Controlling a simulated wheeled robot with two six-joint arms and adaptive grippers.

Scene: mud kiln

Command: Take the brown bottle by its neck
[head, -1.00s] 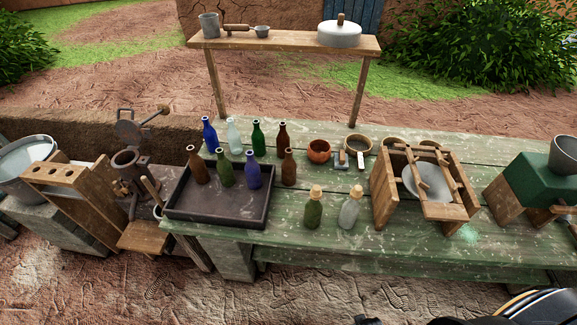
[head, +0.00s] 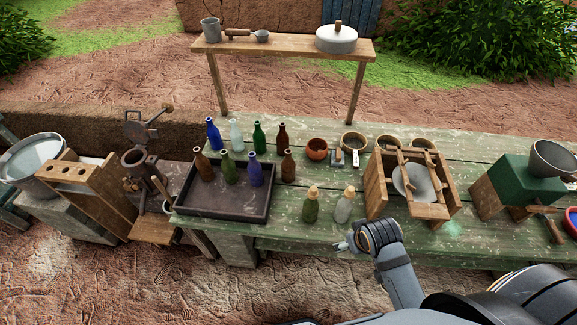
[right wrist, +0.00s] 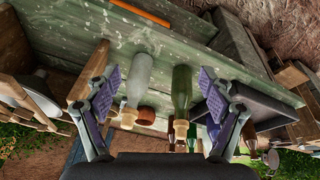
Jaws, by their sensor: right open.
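Three brown bottles show in the head view: one in the dark tray at its left (head: 202,167), one just right of the tray (head: 288,166), and one behind it in the back row (head: 282,137). All stand upright. I cannot tell which one the task means. My right gripper (head: 348,245) is at the table's front edge, in front of the corked bottles and apart from the brown ones. In the right wrist view it is open and empty (right wrist: 160,78), with a clear corked bottle (right wrist: 138,75) and a green corked bottle (right wrist: 181,88) beyond and between its fingers. My left gripper is out of view.
The tray (head: 222,207) also holds a green and a blue bottle. Blue, clear and green bottles stand behind it. The green corked bottle (head: 310,207) and clear corked bottle (head: 343,208) stand near the front edge. A wooden frame (head: 375,190) stands right of them.

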